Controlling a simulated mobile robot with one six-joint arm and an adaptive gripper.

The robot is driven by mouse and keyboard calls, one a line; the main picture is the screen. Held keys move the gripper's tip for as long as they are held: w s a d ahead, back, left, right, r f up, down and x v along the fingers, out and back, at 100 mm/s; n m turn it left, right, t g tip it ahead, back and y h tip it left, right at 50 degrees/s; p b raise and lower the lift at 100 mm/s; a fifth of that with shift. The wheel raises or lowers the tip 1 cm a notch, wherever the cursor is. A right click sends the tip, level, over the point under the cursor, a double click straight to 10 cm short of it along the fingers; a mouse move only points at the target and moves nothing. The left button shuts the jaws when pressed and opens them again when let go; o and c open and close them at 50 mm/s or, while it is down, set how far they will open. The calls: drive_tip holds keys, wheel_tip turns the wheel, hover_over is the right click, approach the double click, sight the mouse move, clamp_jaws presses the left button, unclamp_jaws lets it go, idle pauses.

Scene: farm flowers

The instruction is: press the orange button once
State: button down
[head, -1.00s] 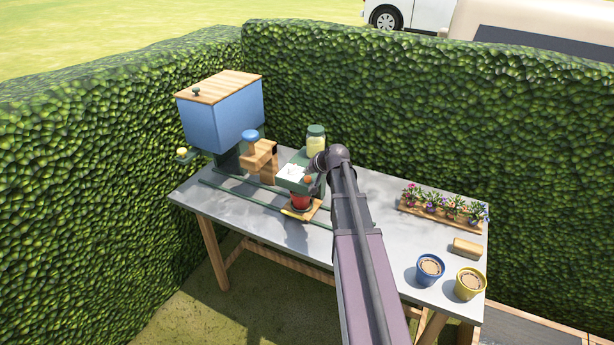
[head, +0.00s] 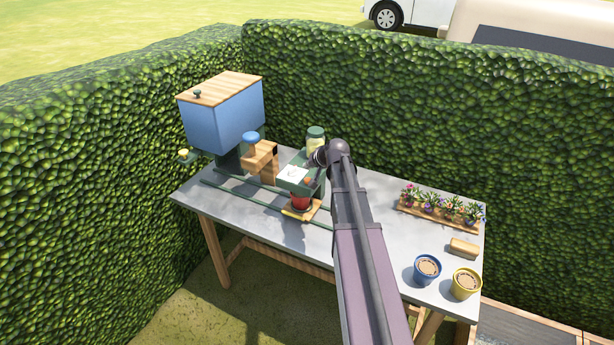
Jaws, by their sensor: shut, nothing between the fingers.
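A green machine (head: 298,177) with a white label on top stands at the middle of the table. The orange button (head: 308,181) shows as a small orange spot at its right front, partly covered. My gripper (head: 313,185) is a small dark shape right at the button, below my wrist. It is shut and holds nothing. I cannot tell whether its tip touches the button. A red pot (head: 300,202) stands under the machine on a small wooden tray (head: 301,214).
A blue hopper (head: 222,115) with a wooden lid stands at the left, with a wooden block piece (head: 261,160) beside it. A jar (head: 316,140) stands behind. Flowers (head: 440,206), a blue pot (head: 427,269) and a yellow pot (head: 466,283) are at the right. Hedges enclose the back and left.

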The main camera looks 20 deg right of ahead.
drive_tip(key=shift+r+p, duration=0.9)
drive_tip(key=shift+r, duration=0.25)
drive_tip(key=s+a+f+n+g+h, duration=0.1)
drive_tip(key=s+a+f+n+g, duration=0.2)
drive_tip(key=s+a, duration=0.8)
drive_tip(key=s+a+f+n+g+h+b, duration=0.1)
drive_tip(key=s+a+f+n+g, duration=0.2)
drive_tip(key=s+a, duration=0.9)
drive_tip(key=s+f+g, duration=0.1)
drive_tip(key=s+g, duration=0.1)
drive_tip(key=g, duration=0.1)
drive_tip(key=shift+s, duration=0.25)
